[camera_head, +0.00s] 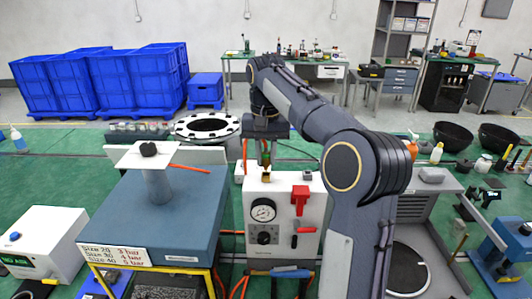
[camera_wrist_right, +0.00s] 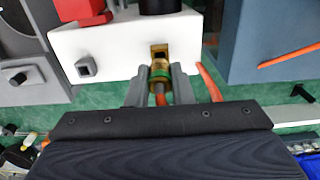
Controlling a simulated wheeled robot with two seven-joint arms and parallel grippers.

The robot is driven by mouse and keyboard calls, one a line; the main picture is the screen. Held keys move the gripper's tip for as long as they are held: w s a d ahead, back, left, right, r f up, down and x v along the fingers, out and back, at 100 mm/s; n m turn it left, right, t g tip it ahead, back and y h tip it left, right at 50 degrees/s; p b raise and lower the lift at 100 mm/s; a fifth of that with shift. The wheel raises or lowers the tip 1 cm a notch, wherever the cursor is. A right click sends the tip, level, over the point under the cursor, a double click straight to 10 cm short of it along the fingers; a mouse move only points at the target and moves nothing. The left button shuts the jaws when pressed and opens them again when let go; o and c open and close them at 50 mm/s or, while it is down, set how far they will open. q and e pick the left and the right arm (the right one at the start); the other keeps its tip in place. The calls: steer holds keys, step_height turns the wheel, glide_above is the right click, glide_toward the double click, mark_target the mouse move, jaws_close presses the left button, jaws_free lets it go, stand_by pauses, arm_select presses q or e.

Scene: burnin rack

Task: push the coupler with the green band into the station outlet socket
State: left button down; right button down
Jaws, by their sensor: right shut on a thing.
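The coupler with the green band (camera_wrist_right: 158,73) is brass-coloured, with an orange hose at its rear. My right gripper (camera_wrist_right: 158,82) is shut on it, one grey finger on each side. The coupler lines up with a brass-coloured outlet socket (camera_wrist_right: 159,50) with a dark opening on the white station (camera_wrist_right: 115,47). Their ends look very close or touching; I cannot tell how deep the coupler sits. In the head view my right gripper (camera_head: 265,152) points down at the top of the white station (camera_head: 285,190), largely hiding the coupler. My left gripper is not in view.
The station carries a gauge (camera_head: 263,210) and a red lever (camera_head: 300,195). A second, grey square socket (camera_wrist_right: 86,66) is on the same face. A blue bench block (camera_head: 165,215) with a post stands left of the station. Orange hoses run close by.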

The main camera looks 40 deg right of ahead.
steer(key=shift+p, duration=0.3)
stand_by(0.5)
steer(key=shift+f+b, duration=0.9)
steer(key=shift+f, duration=0.35)
steer(key=c, duration=1.2)
jaws_free()
steer(key=shift+r, duration=0.1)
step_height(320, 180, up, 8)
steer(key=shift+f+p, duration=0.1)
steer(key=shift+p, duration=0.55)
steer(key=shift+s, duration=0.1)
